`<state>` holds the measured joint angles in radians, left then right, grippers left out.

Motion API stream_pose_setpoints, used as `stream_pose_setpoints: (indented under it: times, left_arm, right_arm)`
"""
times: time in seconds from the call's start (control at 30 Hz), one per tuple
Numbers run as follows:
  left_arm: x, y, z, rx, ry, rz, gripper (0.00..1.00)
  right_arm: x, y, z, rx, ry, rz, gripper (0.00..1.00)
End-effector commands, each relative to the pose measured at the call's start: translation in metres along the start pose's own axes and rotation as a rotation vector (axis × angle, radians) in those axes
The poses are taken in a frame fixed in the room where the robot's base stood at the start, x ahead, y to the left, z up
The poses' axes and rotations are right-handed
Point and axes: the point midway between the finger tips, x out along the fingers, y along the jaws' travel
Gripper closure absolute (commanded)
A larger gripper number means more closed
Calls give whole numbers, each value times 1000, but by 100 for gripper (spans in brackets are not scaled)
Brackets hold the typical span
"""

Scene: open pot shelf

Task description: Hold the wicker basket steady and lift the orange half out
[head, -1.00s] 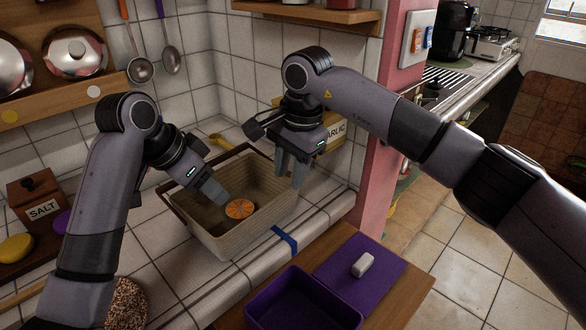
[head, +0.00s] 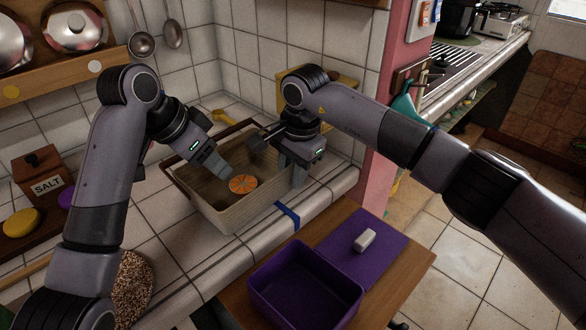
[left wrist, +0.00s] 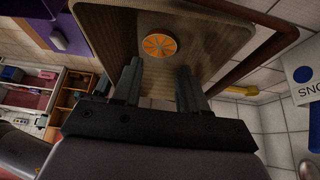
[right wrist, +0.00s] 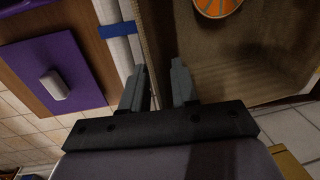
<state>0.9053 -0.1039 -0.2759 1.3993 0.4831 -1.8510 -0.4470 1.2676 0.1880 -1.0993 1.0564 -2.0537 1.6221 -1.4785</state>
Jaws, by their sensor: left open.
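The wicker basket (head: 222,217) stands upright on the tiled counter; its wall also shows in the right wrist view (right wrist: 150,30). The orange half (head: 243,184) lies inside it, cut face up; it also shows in both wrist views (left wrist: 159,45) (right wrist: 217,6). My left gripper (head: 222,173) is open and empty, over the basket's inside, with the orange half beyond its fingertips. My right gripper (head: 297,172) is at the basket's right wall, one finger on either side of it (right wrist: 160,72). Whether its fingers press on the wall is unclear.
A purple open box (head: 305,290) and a purple board (head: 345,250) with a white block (head: 365,240) are on the wooden table in front. A blue strip (head: 287,214) lies on the counter edge.

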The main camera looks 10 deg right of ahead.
Motion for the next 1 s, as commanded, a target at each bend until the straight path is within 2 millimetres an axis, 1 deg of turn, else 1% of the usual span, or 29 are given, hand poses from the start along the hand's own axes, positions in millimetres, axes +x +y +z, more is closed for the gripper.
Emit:
stream_pose_setpoints:
  times: [0.03, 0.07, 0.1, 1.0]
  left_arm:
    - [0, 0, 0, 0, 0, 0, 57]
    - [0, 0, 0, 0, 0, 0, 57]
    - [0, 0, 0, 0, 0, 0, 57]
    - [0, 0, 0, 0, 0, 0, 57]
  right_arm:
    - [0, 0, 0, 0, 0, 0, 89]
    - [0, 0, 0, 0, 0, 0, 99]
    - [0, 0, 0, 0, 0, 0, 100]
    - [0, 0, 0, 0, 0, 0, 100]
